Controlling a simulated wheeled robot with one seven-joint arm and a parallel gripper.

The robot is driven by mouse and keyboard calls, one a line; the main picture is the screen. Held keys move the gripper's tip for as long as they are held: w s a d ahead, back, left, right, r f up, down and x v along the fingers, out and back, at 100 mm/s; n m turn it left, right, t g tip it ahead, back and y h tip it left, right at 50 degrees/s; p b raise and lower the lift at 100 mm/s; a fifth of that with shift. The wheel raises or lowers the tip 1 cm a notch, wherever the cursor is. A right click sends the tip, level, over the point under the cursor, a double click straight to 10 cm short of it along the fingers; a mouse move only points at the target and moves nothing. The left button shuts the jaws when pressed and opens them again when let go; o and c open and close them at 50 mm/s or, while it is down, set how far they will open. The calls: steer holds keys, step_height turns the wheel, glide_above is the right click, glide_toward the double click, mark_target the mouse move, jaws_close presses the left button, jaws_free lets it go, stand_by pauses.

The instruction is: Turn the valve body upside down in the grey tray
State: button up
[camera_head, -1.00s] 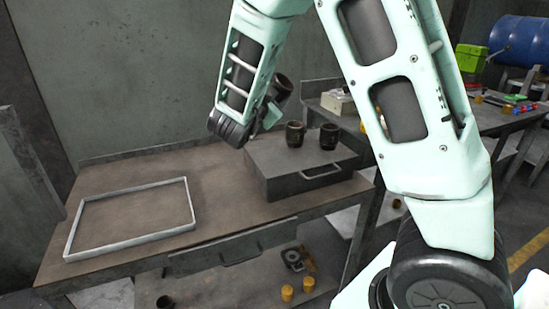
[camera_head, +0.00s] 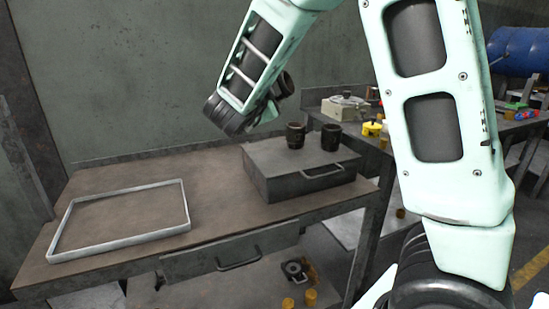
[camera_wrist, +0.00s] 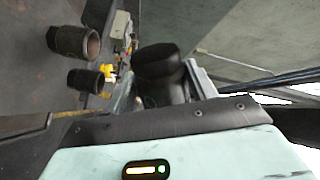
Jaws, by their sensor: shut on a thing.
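The grey tray (camera_head: 120,243) is a shallow rectangular frame lying empty on the left of the workbench. My gripper (camera_head: 268,108) is up in the air, right of the tray and above the back of the drawer box, mostly hidden behind my wrist. It is shut on a dark cylindrical valve body (camera_head: 284,84), which sticks out tilted to the right of my wrist. In the wrist view the valve body (camera_wrist: 160,64) shows as a dark rounded piece between the fingers of my gripper (camera_wrist: 165,88). Its far end and exact facing cannot be told.
Two similar dark valve bodies (camera_head: 295,135) (camera_head: 331,137) stand on a grey drawer box (camera_head: 262,178) on the bench. The bench top (camera_head: 215,190) between box and tray is clear. A second table at right carries yellow items (camera_head: 371,129). A wall rises behind the bench.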

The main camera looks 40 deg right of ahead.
steer(key=m+b, duration=0.4)
steer(key=b, duration=0.3)
steer(key=shift+f+m, duration=0.15)
steer(key=shift+m, duration=0.25)
steer(key=shift+r+m+b, duration=0.25)
steer(key=shift+m+b, duration=0.05)
steer(key=shift+b, duration=0.05)
steer(key=shift+f+m+b, duration=0.3)
steer(key=shift+m+b, duration=0.2)
steer(key=shift+b, duration=0.65)
steer(key=m+b, duration=0.5)
steer(key=b, duration=0.4)
steer(key=shift+m, duration=0.4)
steer(key=m+b, duration=0.1)
steer(key=b, duration=0.1)
steer(key=shift+m+b, duration=0.4)
steer(key=shift+r, duration=0.3)
